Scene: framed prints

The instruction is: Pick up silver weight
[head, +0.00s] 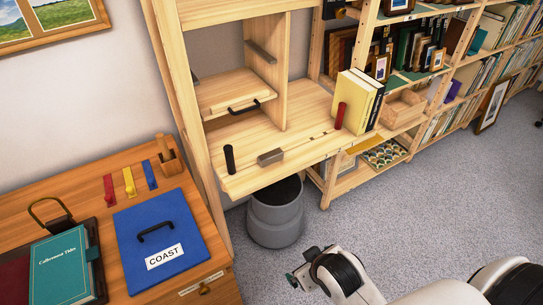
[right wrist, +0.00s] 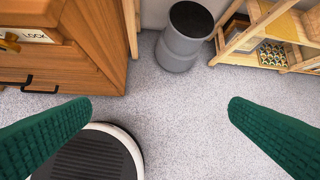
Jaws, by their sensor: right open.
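A small grey block (head: 270,157), which looks like the silver weight, lies on the pale wooden desk board (head: 245,178) near its front edge in the head view. A black upright cylinder (head: 229,158) stands to its left. My right gripper (head: 299,278) is over the floor, below and in front of the desk, well apart from the block. In the right wrist view its green fingers (right wrist: 160,105) are wide apart with nothing between them. The grey block does not show in that view. My left gripper is not in view.
A grey bin (head: 275,215) stands under the board's front edge. A red cylinder (head: 340,116) and yellow books (head: 354,97) stand at the board's right. A wooden cabinet (head: 90,190) with a blue case (head: 160,225) is at left. Carpet is free at right.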

